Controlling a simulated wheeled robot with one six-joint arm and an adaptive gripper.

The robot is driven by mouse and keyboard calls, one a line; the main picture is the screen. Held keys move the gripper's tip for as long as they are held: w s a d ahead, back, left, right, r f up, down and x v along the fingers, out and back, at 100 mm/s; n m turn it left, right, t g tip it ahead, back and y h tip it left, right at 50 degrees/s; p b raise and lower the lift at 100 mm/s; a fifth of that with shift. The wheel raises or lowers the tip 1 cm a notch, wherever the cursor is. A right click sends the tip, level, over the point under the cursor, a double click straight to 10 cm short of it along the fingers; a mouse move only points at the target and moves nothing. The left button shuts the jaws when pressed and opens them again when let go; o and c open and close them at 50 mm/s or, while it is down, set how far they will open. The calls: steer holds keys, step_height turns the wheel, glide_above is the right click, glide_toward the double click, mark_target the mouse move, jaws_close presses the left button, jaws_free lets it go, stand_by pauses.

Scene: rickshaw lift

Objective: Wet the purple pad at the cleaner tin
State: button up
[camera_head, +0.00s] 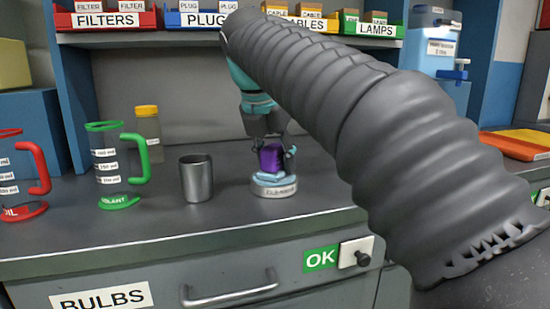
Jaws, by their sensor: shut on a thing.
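The purple pad (270,157) is between the fingers of my gripper (272,154), which is shut on it. The cleaner tin (273,189) is a low round silver tin with a printed label and a light blue top. It stands on the grey counter in the middle of the picture. The pad is right over the tin's light blue top. I cannot tell whether it touches. My arm comes in from the right and hides part of the counter behind it.
A metal cup (196,179) stands left of the tin on the counter (150,228). Farther left are a green-handled jug (118,165), a yellow-capped bottle (148,133) and a red-handled jug (22,175). A shelf of labelled bins is above. A blue-and-white dispenser (437,45) is at upper right.

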mark_target(276, 144)
stand_by(0.3)
step_height(276, 144, up, 2)
steer(key=shift+r+p, duration=0.2)
steer(key=shift+p, duration=0.9)
steer(key=shift+r, duration=2.3)
